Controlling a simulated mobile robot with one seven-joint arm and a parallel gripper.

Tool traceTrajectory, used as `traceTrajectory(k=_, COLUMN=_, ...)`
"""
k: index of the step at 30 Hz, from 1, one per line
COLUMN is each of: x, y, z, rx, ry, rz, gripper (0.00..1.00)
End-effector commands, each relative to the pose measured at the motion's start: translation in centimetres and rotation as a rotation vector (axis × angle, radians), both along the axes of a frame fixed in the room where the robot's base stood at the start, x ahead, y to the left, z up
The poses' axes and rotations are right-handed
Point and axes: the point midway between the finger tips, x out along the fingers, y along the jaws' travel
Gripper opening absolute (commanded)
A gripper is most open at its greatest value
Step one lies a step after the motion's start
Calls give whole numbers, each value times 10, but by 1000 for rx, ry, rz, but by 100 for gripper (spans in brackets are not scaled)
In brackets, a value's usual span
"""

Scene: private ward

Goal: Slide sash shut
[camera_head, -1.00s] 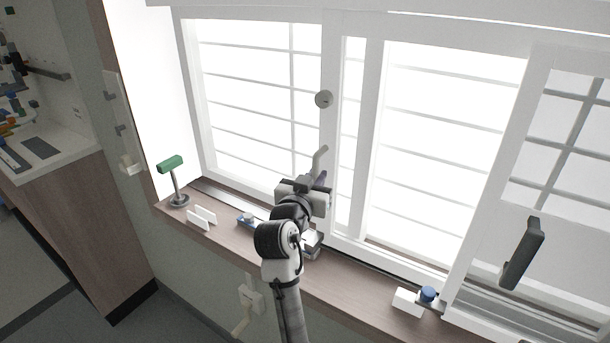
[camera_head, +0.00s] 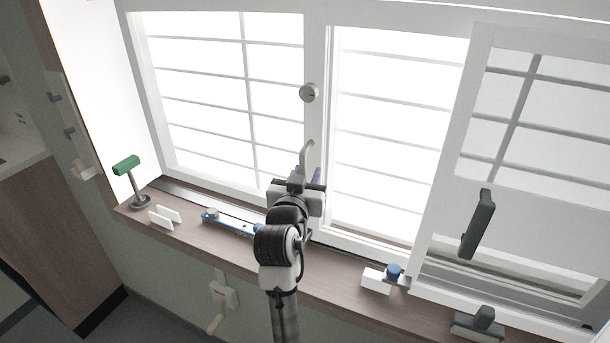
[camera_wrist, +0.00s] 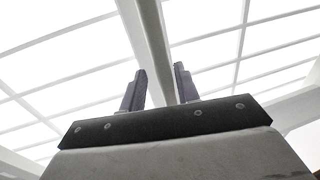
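The sash is a white sliding window frame; its upright stile (camera_head: 316,60) carries a round grey knob (camera_head: 309,92) and a pale curved handle (camera_head: 308,152). The stile stands close against the right-hand pane, with no clear glass strip between them. My gripper (camera_head: 302,178) is at the stile, just below and beside the handle. In the wrist view my gripper (camera_wrist: 158,88) shows two purple fingers apart, with the pale stile (camera_wrist: 146,30) visible behind the gap. I cannot tell whether the fingers touch the handle or stile.
On the wooden sill (camera_head: 330,270) are a green-topped stand (camera_head: 128,165), white cards (camera_head: 164,216), a blue rail piece (camera_head: 230,222) and a white block (camera_head: 375,280) with a blue knob (camera_head: 394,270). A white panel with a dark handle (camera_head: 478,222) stands at right.

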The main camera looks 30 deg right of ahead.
Motion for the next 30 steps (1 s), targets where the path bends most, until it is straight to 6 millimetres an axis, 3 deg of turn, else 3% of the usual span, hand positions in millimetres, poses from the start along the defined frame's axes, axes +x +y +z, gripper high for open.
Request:
traceTrajectory(k=8, x=-14, y=15, z=-2, rx=-1, ry=-2, rz=4, gripper=32)
traceTrajectory(k=17, x=-69, y=61, z=-3, rx=0, ry=-3, rz=3, gripper=32)
traceTrajectory(k=19, x=-71, y=61, z=6, rx=5, ry=5, rz=-3, gripper=32)
traceTrajectory(k=30, x=-84, y=71, z=4, rx=5, ry=4, rz=-6, gripper=32)
